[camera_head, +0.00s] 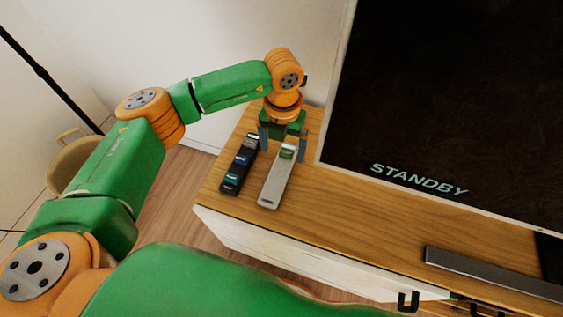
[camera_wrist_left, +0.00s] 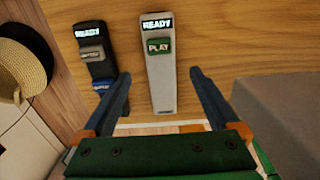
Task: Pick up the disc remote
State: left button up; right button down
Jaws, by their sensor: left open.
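A light grey remote (camera_head: 275,185) lies on the wooden cabinet top, with a lit READY label and a green PLAY button at its far end in the wrist view (camera_wrist_left: 160,90); it looks like the disc remote. A black remote (camera_head: 236,176) with several coloured buttons lies just left of it; it also shows in the wrist view (camera_wrist_left: 96,60). My left gripper (camera_head: 283,148) is open over the far end of the grey remote. In the wrist view its fingers (camera_wrist_left: 160,76) stand on either side of the grey remote, with gaps. I cannot tell how high they are.
The cabinet (camera_head: 350,225) has a large dark screen (camera_head: 460,90) reading STANDBY behind the remotes. A long dark bar (camera_head: 490,273) lies at the right. A woven basket (camera_head: 68,158) stands on the floor at left.

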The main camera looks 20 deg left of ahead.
aim_at(281, 169)
pick_arm(q)
jog(key=f, duration=0.2)
jog(key=s+f, duration=0.1)
jog(key=f, duration=0.3)
jog(key=shift+s, duration=0.25)
jog(key=shift+r, duration=0.1)
grip_shut()
